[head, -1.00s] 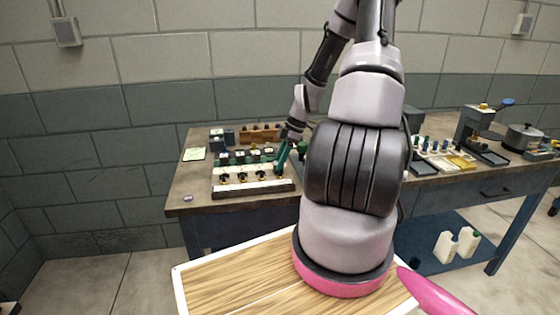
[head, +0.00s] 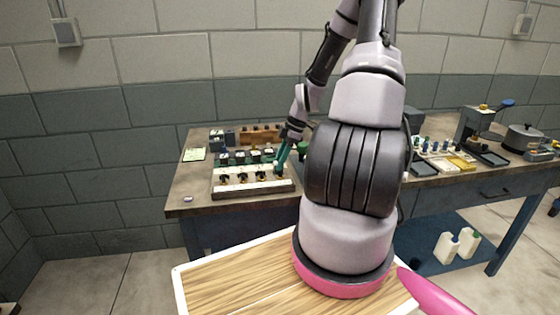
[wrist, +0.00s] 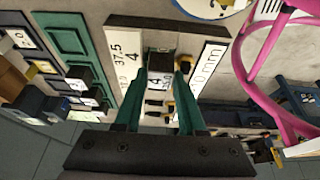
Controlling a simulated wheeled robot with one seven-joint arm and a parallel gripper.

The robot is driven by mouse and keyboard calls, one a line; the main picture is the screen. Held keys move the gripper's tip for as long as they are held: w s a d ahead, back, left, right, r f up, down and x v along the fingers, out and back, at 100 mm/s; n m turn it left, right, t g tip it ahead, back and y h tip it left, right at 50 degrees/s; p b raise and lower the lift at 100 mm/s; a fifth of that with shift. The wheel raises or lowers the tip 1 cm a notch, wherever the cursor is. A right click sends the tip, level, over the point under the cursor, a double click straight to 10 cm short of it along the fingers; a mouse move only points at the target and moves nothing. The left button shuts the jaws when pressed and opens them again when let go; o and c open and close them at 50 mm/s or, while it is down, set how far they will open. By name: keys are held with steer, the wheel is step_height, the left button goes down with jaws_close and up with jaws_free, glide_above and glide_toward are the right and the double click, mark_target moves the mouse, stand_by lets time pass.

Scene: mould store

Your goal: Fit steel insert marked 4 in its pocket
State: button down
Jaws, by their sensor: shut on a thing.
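The steel insert marked 4 (wrist: 160,63) is a small dark block with a white label, seen between my fingers in the wrist view. My gripper (wrist: 160,76) has green fingers and is shut on it. In the head view my gripper (head: 282,158) is at the right end of a pale board (head: 225,188) with a row of dark and brass parts. The wrist view shows a white strip printed 37.5 and 4 (wrist: 122,50) just left of the insert. The pocket under the insert is hidden, so I cannot tell whether the insert is seated.
A green tray (wrist: 66,38) with dark labelled blocks lies left of the white strip. A wooden block rack (head: 262,134) stands behind the board. A pot (head: 523,137) stands far right.

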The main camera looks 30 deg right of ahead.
steer(key=shift+f, duration=0.2)
steer(key=shift+r, duration=0.3)
stand_by(0.6)
steer(key=shift+c, duration=2.1)
jaws_free()
steer(key=shift+s, duration=0.1)
steer(key=shift+c, duration=0.2)
steer(key=shift+o, duration=0.5)
steer(key=shift+r, duration=3.75)
